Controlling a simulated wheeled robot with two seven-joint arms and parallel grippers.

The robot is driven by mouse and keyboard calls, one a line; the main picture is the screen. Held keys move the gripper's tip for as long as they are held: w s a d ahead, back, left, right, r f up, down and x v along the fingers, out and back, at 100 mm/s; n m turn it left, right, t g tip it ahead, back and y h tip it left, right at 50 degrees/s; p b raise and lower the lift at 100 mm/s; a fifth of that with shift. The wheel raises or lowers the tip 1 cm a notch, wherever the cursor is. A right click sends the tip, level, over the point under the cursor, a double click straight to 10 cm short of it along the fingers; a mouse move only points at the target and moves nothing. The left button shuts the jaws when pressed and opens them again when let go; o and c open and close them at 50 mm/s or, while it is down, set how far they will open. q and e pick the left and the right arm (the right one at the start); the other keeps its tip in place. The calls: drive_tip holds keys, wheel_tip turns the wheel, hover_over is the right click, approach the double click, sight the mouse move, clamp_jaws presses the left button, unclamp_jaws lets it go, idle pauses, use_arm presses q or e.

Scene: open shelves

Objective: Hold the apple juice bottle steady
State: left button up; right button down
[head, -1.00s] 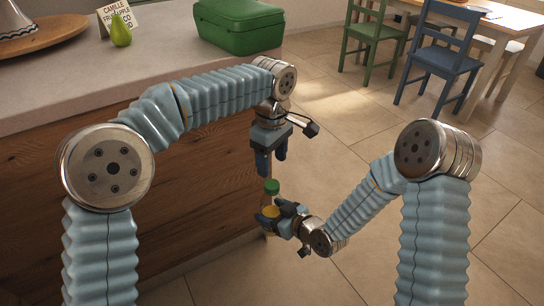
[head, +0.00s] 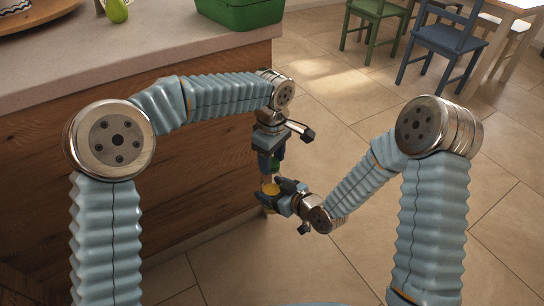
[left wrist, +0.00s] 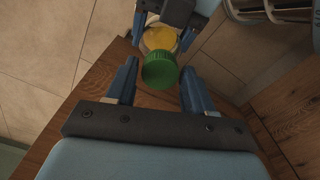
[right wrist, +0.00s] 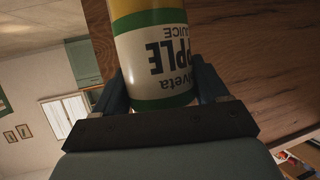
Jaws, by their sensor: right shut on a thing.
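The apple juice bottle (head: 270,189) has yellow juice, a white label and a green cap, beside the wooden counter side. In the right wrist view the bottle (right wrist: 155,50) fills the space between the fingers, its label upside down. My right gripper (head: 273,196) is shut on its body. My left gripper (head: 270,166) points down from above at the cap, its fingers partly hiding it. In the left wrist view the green cap (left wrist: 160,70) lies between and just beyond the left gripper's spread fingers (left wrist: 158,80), with gaps on both sides.
The tiled floor (head: 350,130) to the right is open. Green and blue chairs (head: 447,48) stand at the back right.

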use_arm(q)
drive_tip(key=c, duration=0.8)
drive_tip(key=m, duration=0.7)
drive_tip(key=shift+c, duration=0.2)
drive_tip(key=m, duration=0.8)
drive_tip(key=shift+m, duration=0.3)
drive_tip(key=m, duration=1.5)
drive_tip(key=o, duration=1.2)
drive_tip(key=shift+c, duration=0.2)
